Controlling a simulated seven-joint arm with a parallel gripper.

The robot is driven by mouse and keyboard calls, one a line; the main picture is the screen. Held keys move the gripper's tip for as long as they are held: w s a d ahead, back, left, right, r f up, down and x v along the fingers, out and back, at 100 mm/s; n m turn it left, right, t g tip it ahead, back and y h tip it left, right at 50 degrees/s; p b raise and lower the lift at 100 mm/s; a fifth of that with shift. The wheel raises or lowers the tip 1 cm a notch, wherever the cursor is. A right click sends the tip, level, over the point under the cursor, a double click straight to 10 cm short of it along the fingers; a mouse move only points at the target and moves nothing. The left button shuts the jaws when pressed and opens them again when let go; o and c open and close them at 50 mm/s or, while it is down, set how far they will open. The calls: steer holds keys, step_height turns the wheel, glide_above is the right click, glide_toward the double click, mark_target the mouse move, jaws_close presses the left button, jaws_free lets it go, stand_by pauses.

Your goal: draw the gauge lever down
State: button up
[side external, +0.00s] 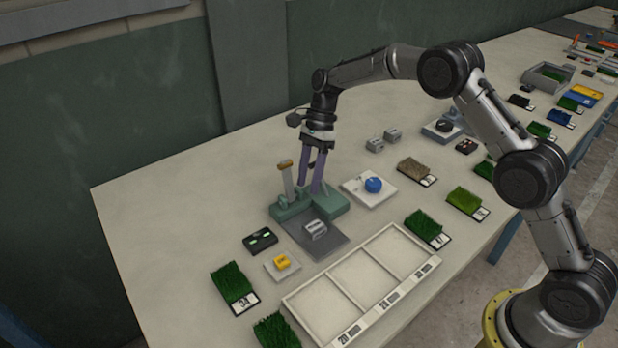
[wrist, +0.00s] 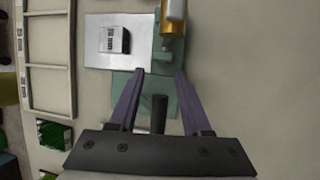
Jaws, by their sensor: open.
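The gauge has a green base (side external: 328,206) on the table, which also shows in the wrist view (wrist: 128,84). Its lever (side external: 288,183) stands nearly upright at the left of the base, with a brownish-gold knob on top. The lever's gold part shows at the top edge of the wrist view (wrist: 173,28). My gripper (side external: 310,189) is open, fingers pointing down over the base, right of the lever and apart from it. In the wrist view the fingertips (wrist: 160,72) have a clear gap between them. A dark post (wrist: 159,113) shows between the fingers.
A grey plate (side external: 327,245) with a small labelled block (side external: 315,230) lies in front of the base. A blue knob (side external: 373,185) on a white pad is to the right. A divided white tray (side external: 365,317) and grass samples (side external: 232,282) are in front. The table left of the lever is clear.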

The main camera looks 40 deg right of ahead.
jaws_close()
stand_by(1.4)
